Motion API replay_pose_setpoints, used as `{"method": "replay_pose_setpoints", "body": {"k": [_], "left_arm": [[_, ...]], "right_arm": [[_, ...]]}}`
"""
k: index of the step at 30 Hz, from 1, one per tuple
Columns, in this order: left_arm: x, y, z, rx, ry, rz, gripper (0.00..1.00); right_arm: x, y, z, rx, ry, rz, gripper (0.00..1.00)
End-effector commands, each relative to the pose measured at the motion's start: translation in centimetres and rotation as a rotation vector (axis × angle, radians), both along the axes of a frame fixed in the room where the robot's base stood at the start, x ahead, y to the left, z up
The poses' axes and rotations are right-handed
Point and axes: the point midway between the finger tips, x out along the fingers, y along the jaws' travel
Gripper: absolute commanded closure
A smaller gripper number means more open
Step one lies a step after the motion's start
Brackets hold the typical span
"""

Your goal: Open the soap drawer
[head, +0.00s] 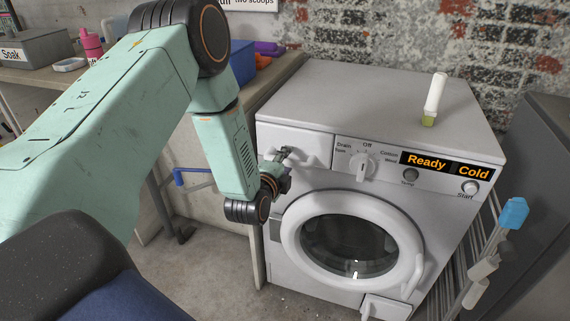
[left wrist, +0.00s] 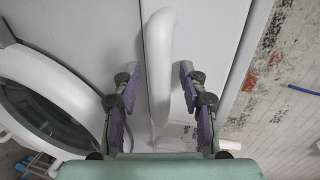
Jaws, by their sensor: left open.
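The soap drawer (head: 312,150) is the white front at the upper left of the washing machine (head: 390,90). It looks flush with the panel, so shut. My left gripper (head: 284,157) is at the drawer's front and covers part of it, including most of its handle. In the left wrist view, the white handle (left wrist: 158,60) runs up between the two spread fingers of my left gripper (left wrist: 159,82). The fingers are open, with a visible gap on each side of the handle. My right gripper is not in view.
The round door (head: 345,245) is shut below the drawer. A dial (head: 363,167) sits right of the drawer, and the display (head: 445,164) reads Ready and Cold. A white and green bottle (head: 434,100) stands on top. A cluttered bench (head: 40,78) is at left.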

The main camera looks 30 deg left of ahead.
Motion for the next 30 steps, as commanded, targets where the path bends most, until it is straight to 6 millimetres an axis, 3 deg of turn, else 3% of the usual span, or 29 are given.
{"method": "replay_pose_setpoints", "body": {"k": [5, 20, 30], "left_arm": [[-0.01, 0.0, 0.05, 0.0, 0.0, 0.0, 0.58], [-0.05, 0.0, 0.03, 0.0, 0.0, 0.0, 1.0], [-0.04, -0.02, 0.02, 0.0, 0.0, -0.001, 1.0]], "right_arm": [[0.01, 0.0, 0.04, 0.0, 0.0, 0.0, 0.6], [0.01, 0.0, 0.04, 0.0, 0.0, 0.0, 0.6], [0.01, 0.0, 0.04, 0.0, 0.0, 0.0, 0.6]]}}
